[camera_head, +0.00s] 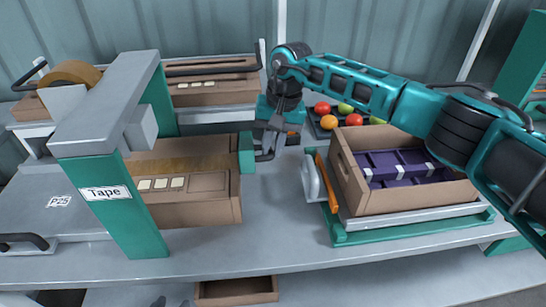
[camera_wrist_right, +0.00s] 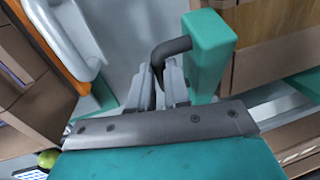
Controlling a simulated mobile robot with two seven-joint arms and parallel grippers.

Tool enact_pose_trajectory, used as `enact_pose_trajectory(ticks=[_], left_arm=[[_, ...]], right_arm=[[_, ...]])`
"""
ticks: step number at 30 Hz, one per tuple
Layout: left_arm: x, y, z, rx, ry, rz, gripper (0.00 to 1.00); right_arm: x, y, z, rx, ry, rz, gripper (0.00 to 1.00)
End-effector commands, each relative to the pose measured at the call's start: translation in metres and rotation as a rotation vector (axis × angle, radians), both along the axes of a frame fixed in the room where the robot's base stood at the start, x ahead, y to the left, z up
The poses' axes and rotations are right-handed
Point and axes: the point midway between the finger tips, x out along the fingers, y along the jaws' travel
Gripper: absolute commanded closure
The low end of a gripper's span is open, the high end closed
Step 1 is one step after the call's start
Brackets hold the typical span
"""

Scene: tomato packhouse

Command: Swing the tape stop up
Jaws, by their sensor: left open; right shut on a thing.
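The tape stop is a green block (camera_head: 246,153) with a bent black handle (camera_head: 265,155), at the right end of the brown carton (camera_head: 205,210) at the tape station (camera_head: 105,200). The block appears upright against the carton's end. My right gripper (camera_head: 270,138) comes down over the handle. In the right wrist view, the fingers (camera_wrist_right: 160,85) are closed on the handle (camera_wrist_right: 172,47), just beside the green block (camera_wrist_right: 210,50). The fingers partly hide the handle's lower end. My left gripper is not in view.
A roll of brown tape (camera_head: 72,73) sits behind the station's grey beam (camera_head: 110,100). The front bench between is clear.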

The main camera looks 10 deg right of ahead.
Motion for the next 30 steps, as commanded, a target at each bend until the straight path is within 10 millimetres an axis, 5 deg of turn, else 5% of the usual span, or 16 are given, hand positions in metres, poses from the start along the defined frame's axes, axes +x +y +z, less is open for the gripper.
enact_pose_trajectory(ticks=[13,30], left_arm=[[-0.001,-0.005,-0.031,-0.009,0.012,-0.006,0.56],[0.008,-0.014,-0.029,-0.028,-0.001,-0.020,0.56]], right_arm=[[0.017,-0.001,0.010,-0.007,0.131,-0.007,1.00],[0.021,-0.002,0.022,0.000,0.207,-0.007,1.00]])
